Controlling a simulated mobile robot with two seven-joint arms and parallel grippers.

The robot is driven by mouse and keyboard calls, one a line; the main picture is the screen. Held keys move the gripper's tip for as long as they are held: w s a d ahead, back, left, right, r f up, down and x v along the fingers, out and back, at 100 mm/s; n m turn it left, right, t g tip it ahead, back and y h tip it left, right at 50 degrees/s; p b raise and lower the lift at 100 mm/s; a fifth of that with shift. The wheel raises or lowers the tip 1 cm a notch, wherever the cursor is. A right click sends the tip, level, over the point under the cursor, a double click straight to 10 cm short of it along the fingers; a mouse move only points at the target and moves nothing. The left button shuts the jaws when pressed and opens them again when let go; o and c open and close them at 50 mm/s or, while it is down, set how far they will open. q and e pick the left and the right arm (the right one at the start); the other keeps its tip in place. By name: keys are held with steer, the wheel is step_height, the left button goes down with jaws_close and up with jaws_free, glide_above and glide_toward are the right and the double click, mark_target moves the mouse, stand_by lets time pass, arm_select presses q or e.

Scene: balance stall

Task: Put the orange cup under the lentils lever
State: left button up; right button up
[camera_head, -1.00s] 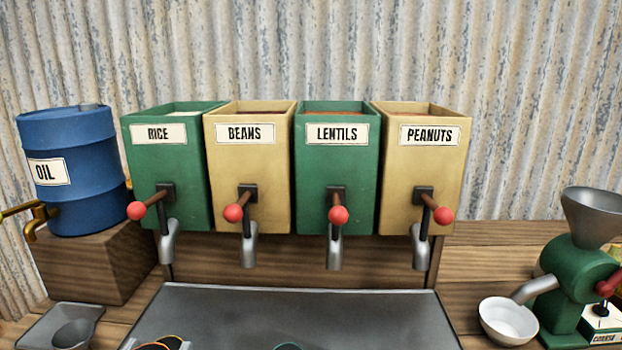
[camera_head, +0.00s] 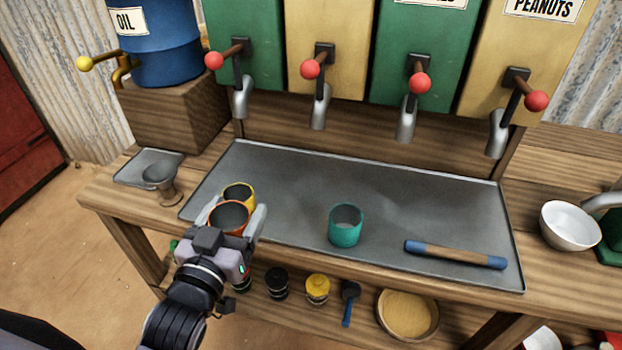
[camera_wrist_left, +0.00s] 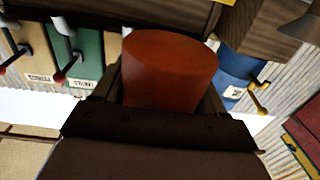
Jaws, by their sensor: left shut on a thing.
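My left gripper (camera_head: 236,222) is shut on the orange cup (camera_head: 228,213) at the front left of the metal tray (camera_head: 290,185). In the left wrist view, the orange cup (camera_wrist_left: 168,70) fills the space between the fingers. I cannot tell whether it touches the tray. The lentils lever, with its red ball (camera_head: 419,83), is on the green bin (camera_head: 420,45), third from the left, above a grey spout (camera_head: 406,122). The bin's label is cut off at the top. The tray area below that spout looks bare. My right gripper is not in view.
A yellow cup (camera_head: 240,192) stands right behind the orange one. A teal cup (camera_head: 346,227) stands mid-tray, with a blue-ended wooden rod (camera_head: 455,255) to its right. A white bowl (camera_head: 570,226) is right of the tray. A small metal cup (camera_head: 160,178) is at left.

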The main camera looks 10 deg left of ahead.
arm_select(q)
steer(key=w+d+r+m+h+b, duration=0.2)
steer(key=w+d+r+h, duration=0.3)
steer(key=w+r, duration=0.5)
steer(key=w+d+m, duration=0.1)
steer(key=w, duration=0.1)
steer(key=shift+w+r+g, duration=0.3)
steer(key=shift+w+g, duration=0.1)
step_height(320, 180, down, 16)
steer(key=shift+f+b, duration=0.15)
steer(key=shift+b, duration=0.95)
step_height(320, 180, down, 3)
steer(key=shift+f, duration=0.2)
